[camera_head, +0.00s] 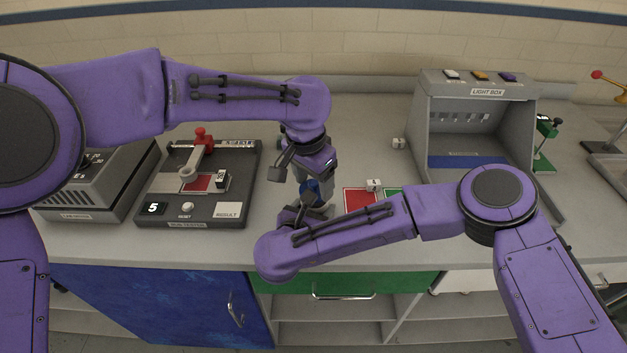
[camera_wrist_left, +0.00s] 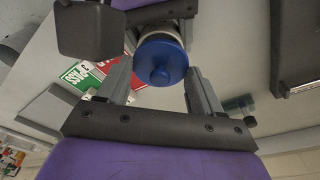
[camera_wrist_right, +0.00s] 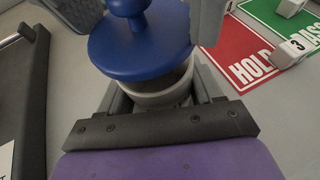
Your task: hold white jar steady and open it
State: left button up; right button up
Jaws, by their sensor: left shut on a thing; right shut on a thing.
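The white jar (camera_wrist_right: 160,94) stands between the fingers of my right gripper (camera_wrist_right: 155,85), which is shut on its pale body. Its round blue lid (camera_wrist_right: 140,45) with a knob on top is over the jar mouth, with a dark band below its edge in the right wrist view. I cannot tell whether the lid still touches the rim. My left gripper (camera_wrist_left: 160,82) is shut on the blue lid (camera_wrist_left: 160,58), a finger at each side. In the head view the blue lid (camera_head: 310,187) shows small between both grippers, and the arms hide most of the jar.
A red HOLD mat (camera_head: 360,199) and a green mat (camera_head: 393,191) lie right of the jar, with a small numbered block (camera_head: 374,185). A dark tester (camera_head: 180,208) stands left. A grey light box (camera_head: 478,115) stands back right. The counter behind the grippers is mostly clear.

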aim_at(314, 183)
pick_arm(q)
notch_tip(314, 183, up, 4)
jog(key=shift+r, duration=0.1)
pick_arm(e)
jog(key=o, duration=1.6)
